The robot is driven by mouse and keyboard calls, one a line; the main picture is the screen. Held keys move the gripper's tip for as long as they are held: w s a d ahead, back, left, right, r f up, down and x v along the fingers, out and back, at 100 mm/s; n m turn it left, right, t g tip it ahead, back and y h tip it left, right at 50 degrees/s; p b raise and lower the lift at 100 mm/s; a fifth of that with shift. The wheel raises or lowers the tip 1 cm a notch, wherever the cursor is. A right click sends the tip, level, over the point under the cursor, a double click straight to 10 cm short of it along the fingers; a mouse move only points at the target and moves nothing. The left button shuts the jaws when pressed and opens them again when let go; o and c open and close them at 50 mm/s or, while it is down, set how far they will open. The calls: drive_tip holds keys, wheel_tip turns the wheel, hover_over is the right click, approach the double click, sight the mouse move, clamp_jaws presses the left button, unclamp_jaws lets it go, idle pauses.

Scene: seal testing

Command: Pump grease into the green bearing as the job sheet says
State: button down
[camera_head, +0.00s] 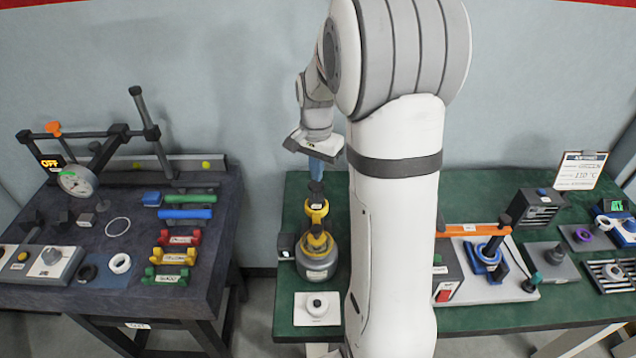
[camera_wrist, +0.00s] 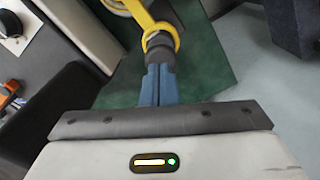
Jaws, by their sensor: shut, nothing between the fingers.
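My gripper (camera_head: 317,179) points down above a grey-and-yellow pump-like device (camera_head: 318,268) at the left end of the green bench. In the wrist view its blue fingers (camera_wrist: 157,70) are shut together, with nothing between them. Their tips are at or just above the dark top of the device's handle (camera_head: 316,188), which has a yellow ring (camera_wrist: 160,40); I cannot tell whether they touch. A green labelled block (camera_head: 166,277) lies on the dark left table; I cannot tell if it is the green bearing. A clipboard sheet (camera_head: 582,171) at the back right reads about 110 °C.
Red (camera_head: 180,239) and yellow (camera_head: 174,257) blocks lie by the green one. A dial gauge (camera_head: 77,181) stands on the left table. A white plate (camera_head: 317,308) is in front of the device. My arm hides the bench's middle. An orange-barred machine (camera_head: 474,231) stands right.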

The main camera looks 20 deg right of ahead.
sight(316, 184)
drive_tip(key=shift+f+b, duration=1.35)
drive_tip(key=shift+f, duration=0.6)
drive_tip(key=shift+r, duration=0.1)
drive_tip(key=shift+r+p, duration=1.45)
drive_tip(key=shift+r, duration=0.5)
drive_tip(key=shift+f, duration=0.1)
drive_tip(key=shift+f+b, duration=1.35)
drive_tip(key=shift+f, duration=0.5)
drive_tip(key=shift+r+p, duration=1.35)
drive_tip(key=shift+r, duration=0.65)
